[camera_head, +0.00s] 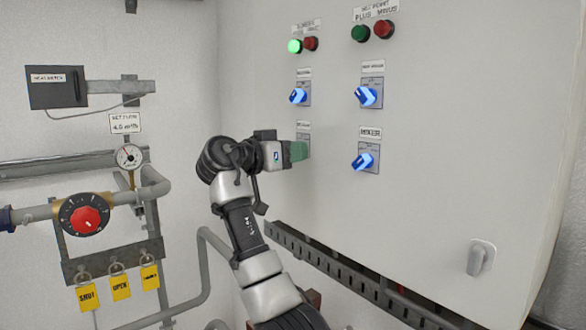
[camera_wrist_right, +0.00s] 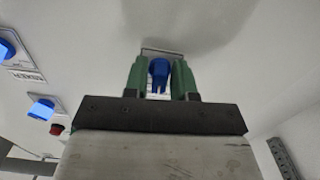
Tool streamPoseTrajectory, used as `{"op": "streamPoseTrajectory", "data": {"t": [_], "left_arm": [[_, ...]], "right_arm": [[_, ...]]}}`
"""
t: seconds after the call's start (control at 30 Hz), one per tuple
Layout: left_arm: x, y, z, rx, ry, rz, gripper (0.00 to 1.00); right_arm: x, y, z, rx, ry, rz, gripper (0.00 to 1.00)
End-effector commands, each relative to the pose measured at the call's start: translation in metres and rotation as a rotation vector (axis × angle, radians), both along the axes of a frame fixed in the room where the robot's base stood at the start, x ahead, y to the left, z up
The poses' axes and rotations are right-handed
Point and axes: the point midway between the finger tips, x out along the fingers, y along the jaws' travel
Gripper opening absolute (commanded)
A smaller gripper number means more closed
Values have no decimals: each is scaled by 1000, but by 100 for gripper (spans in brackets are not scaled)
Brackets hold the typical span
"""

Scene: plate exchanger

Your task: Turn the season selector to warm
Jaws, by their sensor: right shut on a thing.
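My right gripper (camera_head: 298,151) is at the lower-left selector on the large grey cabinet, with its green fingers reaching the panel and hiding that knob in the head view. In the right wrist view a blue selector knob (camera_wrist_right: 159,74) sits between the two green fingers, and the gripper is shut on it. The knob's pointing direction and plate markings are too small to read. The label (camera_head: 303,125) above it is not legible, so I cannot confirm that it is the season selector. My left gripper is not in view.
Other blue selectors are nearby: one above (camera_head: 298,96), two to the right (camera_head: 369,96) (camera_head: 364,161). Green and red lamps (camera_head: 295,46) line the top. A cabinet handle (camera_head: 480,258) is lower right. Pipes, a gauge (camera_head: 129,157) and a red-centred dial (camera_head: 86,219) stand left.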

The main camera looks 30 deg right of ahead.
Motion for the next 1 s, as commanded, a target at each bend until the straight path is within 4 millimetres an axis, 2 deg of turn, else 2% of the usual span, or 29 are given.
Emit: {"op": "streamPoseTrajectory", "data": {"t": [0.03,0.4,0.7,1.0], "left_arm": [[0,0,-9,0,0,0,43],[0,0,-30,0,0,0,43],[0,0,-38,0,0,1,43],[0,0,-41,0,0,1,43]], "right_arm": [[0,0,-4,4,-44,1,2],[2,1,-2,31,-393,1,2],[3,1,0,51,-649,1,2],[3,0,1,64,-818,0,2]]}}
